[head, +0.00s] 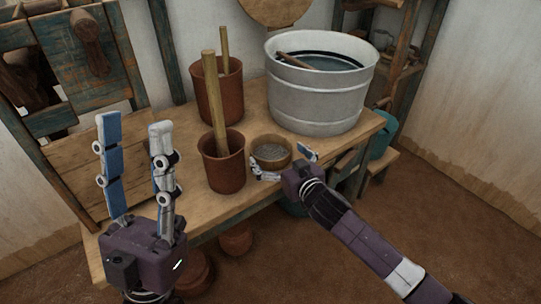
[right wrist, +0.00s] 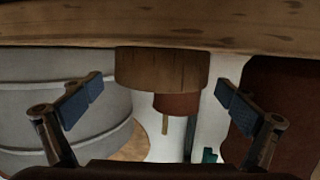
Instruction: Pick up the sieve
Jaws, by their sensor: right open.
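The sieve (head: 271,153) is a small round one with a wooden rim and a grey mesh. It sits on the wooden table near its front edge, right of a brown pot. My right gripper (head: 284,163) is open at the sieve's front side, with one finger towards each side of it. In the right wrist view, which looks upside down, the sieve's wooden rim (right wrist: 160,70) shows centred between the two open fingers (right wrist: 160,93), with a gap on each side. My left gripper (head: 134,122) is open and empty, fingers pointing up, at the left.
A large metal tub (head: 320,92) of dark liquid stands behind the sieve. A front brown pot (head: 226,178) and a back brown pot (head: 212,98) hold sticks. The table (head: 258,110) has bare wood between them. A teal container (head: 383,137) is at the right.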

